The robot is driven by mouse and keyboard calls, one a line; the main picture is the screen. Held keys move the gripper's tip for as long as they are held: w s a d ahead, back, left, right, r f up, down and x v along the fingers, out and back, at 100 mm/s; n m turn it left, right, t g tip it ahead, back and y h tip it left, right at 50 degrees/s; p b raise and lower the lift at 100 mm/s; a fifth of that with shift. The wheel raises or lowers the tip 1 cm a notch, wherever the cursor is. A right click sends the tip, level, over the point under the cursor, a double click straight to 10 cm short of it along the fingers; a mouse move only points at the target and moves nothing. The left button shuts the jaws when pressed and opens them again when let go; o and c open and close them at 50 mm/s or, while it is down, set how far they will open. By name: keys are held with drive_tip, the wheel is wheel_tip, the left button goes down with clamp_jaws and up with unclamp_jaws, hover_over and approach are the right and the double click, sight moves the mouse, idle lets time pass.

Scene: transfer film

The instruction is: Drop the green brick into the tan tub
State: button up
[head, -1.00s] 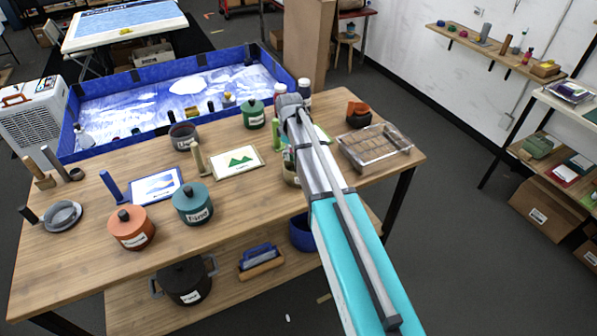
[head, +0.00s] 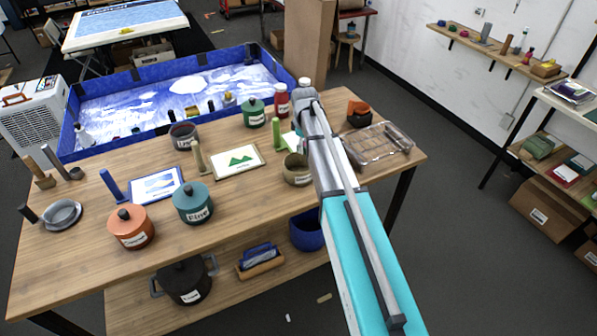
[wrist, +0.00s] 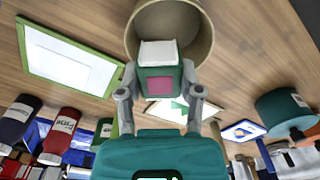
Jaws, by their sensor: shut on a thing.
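In the wrist view my gripper (wrist: 159,101) is shut on the green brick (wrist: 158,72), which has a pale end and a pink patch facing the camera. The tan tub (wrist: 203,50) shows behind the brick, and the brick overlaps its round opening in that view. The brick's height relative to the tub's rim cannot be told. In the head view the tub (head: 294,175) stands on the wooden table, partly covered by my arm. The brick and my fingertips are hidden there.
On the table (head: 250,215), a clear tray (head: 378,146) lies right of the tub. A green pot (head: 254,115) and red bottle (head: 281,101) stand behind.

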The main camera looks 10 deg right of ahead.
sight(304, 156)
drive_tip(key=shift+f+b, duration=2.7)
drive_tip(key=shift+f, duration=0.1)
drive_tip(key=o, duration=1)
drive_tip(key=shift+r, duration=0.15)
